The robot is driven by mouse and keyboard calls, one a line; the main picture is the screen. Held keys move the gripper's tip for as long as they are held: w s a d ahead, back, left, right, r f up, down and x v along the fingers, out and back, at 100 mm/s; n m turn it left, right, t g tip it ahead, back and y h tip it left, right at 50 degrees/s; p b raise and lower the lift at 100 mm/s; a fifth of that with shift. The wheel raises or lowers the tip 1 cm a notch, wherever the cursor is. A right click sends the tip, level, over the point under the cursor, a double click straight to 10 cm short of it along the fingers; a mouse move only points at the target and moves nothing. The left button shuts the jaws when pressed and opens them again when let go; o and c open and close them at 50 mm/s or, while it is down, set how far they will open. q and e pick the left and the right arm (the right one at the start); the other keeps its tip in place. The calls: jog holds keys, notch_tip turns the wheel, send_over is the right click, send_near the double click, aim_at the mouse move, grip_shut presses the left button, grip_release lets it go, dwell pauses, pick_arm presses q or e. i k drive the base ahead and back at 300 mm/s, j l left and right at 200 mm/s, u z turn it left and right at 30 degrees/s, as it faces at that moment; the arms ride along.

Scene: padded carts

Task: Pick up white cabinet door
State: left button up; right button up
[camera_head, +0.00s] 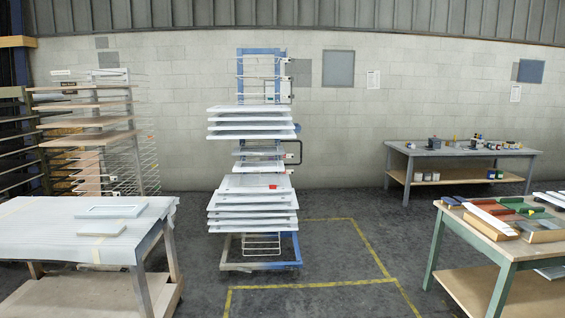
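Several white cabinet doors lie flat in a tall blue rack cart (262,262) in the middle. An upper group of white doors (251,122) and a lower group of white doors (252,213) rest on its shelves, with smaller panels (259,158) between them. A white framed door (111,211) lies flat on the padded left table (50,240). I cannot tell which door the task means. Neither of my grippers is in view.
A shelf rack (85,120) with boards stands back left. A grey workbench (460,153) with small cans is at the back right. A green-legged table (510,260) with frames stands front right. The yellow-marked floor (325,262) right of the cart is clear.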

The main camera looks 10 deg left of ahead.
aim_at(266, 165)
jog(key=i+j, duration=0.5)
jog(key=i, duration=0.15)
jog(key=i+j, duration=1)
jog(key=i, duration=0.25)
jog(key=i+j, duration=0.45)
jog(key=i, duration=0.15)
